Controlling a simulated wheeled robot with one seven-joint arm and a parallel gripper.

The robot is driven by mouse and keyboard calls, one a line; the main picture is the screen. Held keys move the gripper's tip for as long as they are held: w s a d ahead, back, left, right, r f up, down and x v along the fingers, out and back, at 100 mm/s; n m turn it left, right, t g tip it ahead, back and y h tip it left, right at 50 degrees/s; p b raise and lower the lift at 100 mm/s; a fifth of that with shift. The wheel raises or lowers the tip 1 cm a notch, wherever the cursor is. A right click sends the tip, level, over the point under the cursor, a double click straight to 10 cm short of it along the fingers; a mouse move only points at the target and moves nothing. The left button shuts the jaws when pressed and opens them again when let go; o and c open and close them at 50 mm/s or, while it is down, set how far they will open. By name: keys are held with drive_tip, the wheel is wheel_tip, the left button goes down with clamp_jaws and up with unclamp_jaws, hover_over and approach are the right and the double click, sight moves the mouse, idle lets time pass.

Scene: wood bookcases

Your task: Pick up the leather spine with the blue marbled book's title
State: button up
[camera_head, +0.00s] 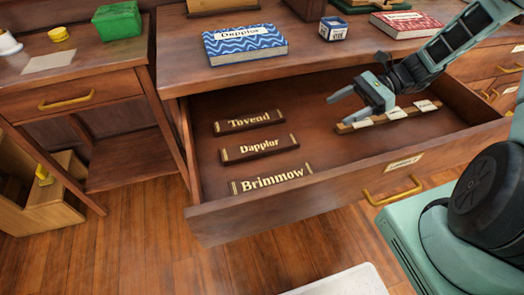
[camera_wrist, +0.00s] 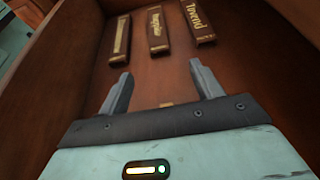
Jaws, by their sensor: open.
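The blue marbled book (camera_head: 245,45) lies on the desk top and reads "Dapplor". The dark leather spine titled "Dapplor" (camera_head: 259,149) lies in the open drawer, between the "Tovend" spine (camera_head: 249,122) and the "Brimmow" spine (camera_head: 271,179). In the wrist view the "Dapplor" spine (camera_wrist: 157,32) is the middle one, beyond my fingertips. My gripper (camera_head: 340,108) is open and empty over the right half of the drawer, to the right of the spines and apart from them. It also shows in the wrist view (camera_wrist: 160,72).
The drawer front (camera_head: 340,183) and side walls bound the space around the spines. A wooden strip with white labels (camera_head: 408,111) lies in the drawer by my gripper.

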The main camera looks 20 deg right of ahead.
drive_tip(key=b, duration=0.2)
approach(282, 141)
drive_tip(key=x, duration=0.3)
drive_tip(key=shift+w+a, duration=0.15)
drive_tip(key=shift+w, duration=0.05)
drive_tip(key=shift+b+x, duration=0.8)
drive_tip(key=shift+x, duration=1.95)
drive_tip(key=shift+s+f, duration=0.1)
drive_tip(key=shift+s, duration=0.05)
drive_tip(key=shift+c, duration=0.3)
drive_tip(key=c, duration=1)
